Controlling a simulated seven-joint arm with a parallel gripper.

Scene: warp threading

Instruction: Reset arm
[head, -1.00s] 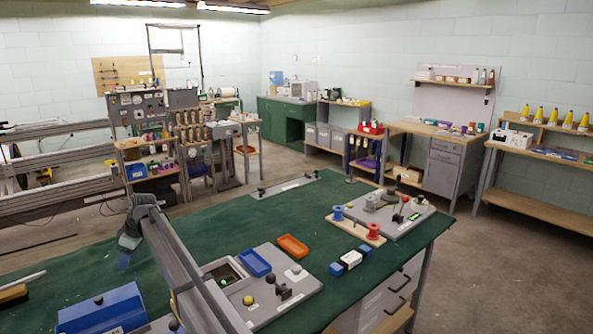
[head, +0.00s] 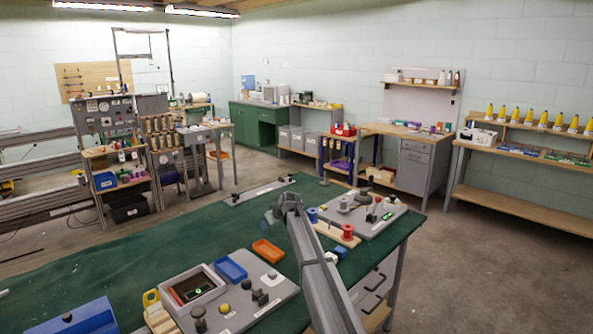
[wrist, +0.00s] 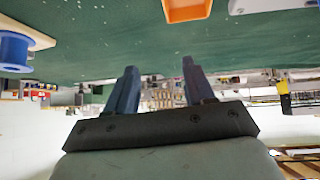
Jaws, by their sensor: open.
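My gripper (head: 270,217) is raised above the green bench top (head: 215,223), left of the spool rack in the head view. In the wrist view my gripper's two blue-grey fingers (wrist: 159,80) are apart with nothing between them. The wrist picture is upside down, with the bench along its top. My arm crosses the bench from the front edge and hides part of the spool rack and a small block behind it.
An orange tray (head: 268,250), a blue tray (head: 230,269) and a grey board with knobs (head: 262,303) lie nearby. A red spool (head: 347,231) and a blue spool (head: 312,215) stand at the right. The bench's left middle is clear.

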